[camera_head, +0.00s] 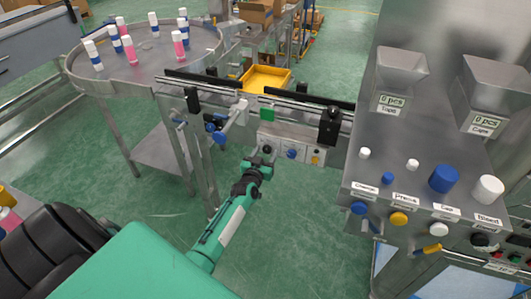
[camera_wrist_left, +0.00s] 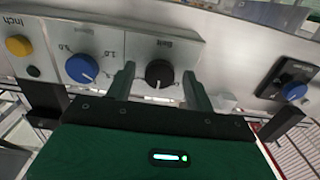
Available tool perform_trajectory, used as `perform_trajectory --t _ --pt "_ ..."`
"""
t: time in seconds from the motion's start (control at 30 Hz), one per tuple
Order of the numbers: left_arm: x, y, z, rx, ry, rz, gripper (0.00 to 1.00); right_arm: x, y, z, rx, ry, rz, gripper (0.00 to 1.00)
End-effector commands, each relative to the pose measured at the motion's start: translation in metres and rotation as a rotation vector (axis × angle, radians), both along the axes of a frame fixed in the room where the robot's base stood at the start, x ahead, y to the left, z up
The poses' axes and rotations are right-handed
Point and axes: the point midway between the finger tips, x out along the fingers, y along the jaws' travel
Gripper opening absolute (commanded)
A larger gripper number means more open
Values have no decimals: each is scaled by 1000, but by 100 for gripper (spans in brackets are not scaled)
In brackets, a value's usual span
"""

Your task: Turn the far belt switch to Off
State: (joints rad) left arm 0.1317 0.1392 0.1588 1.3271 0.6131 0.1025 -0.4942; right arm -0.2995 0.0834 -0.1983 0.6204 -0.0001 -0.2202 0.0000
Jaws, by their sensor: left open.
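The belt switch is a black rotary knob (camera_wrist_left: 159,73) under a "Belt" label on a grey box. In the left wrist view it lies between my left gripper's two fingers (camera_wrist_left: 159,88), with gaps that look clear on both sides. Its label is upside down there, and a small white mark shows at its edge; the exact setting is too small to tell. In the head view the same knob (camera_head: 267,149) is at the left of the box under the conveyor, with my open left gripper (camera_head: 263,159) right at it. My right gripper is not in view.
Beside the switch are a blue dial (camera_wrist_left: 81,68) and a yellow button (camera_wrist_left: 19,45). Another blue knob (camera_wrist_left: 293,91) is on the right. The conveyor rail (camera_head: 255,92) runs above. A round table (camera_head: 150,60) with several bottles stands left, and a steel machine (camera_head: 425,150) right.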

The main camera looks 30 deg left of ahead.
Motion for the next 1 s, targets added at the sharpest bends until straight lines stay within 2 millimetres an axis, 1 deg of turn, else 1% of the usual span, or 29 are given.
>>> perform_trajectory --t 0.1,0.37,0.47,0.5,0.57,0.6,0.83,1.0 --pt "4 1 0 0 -1 0 54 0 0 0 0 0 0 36" --pt "5 1 0 1 0 0 54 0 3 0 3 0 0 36" --pt "5 1 0 1 0 0 36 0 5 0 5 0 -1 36" --pt "5 1 0 1 0 0 28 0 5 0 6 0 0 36" --pt "5 1 0 1 0 0 16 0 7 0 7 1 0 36" --pt "5 1 0 1 0 0 9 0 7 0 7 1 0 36" --pt "4 1 0 -12 -3 0 9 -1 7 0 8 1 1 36" --pt "4 1 0 -66 -16 0 9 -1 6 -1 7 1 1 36"
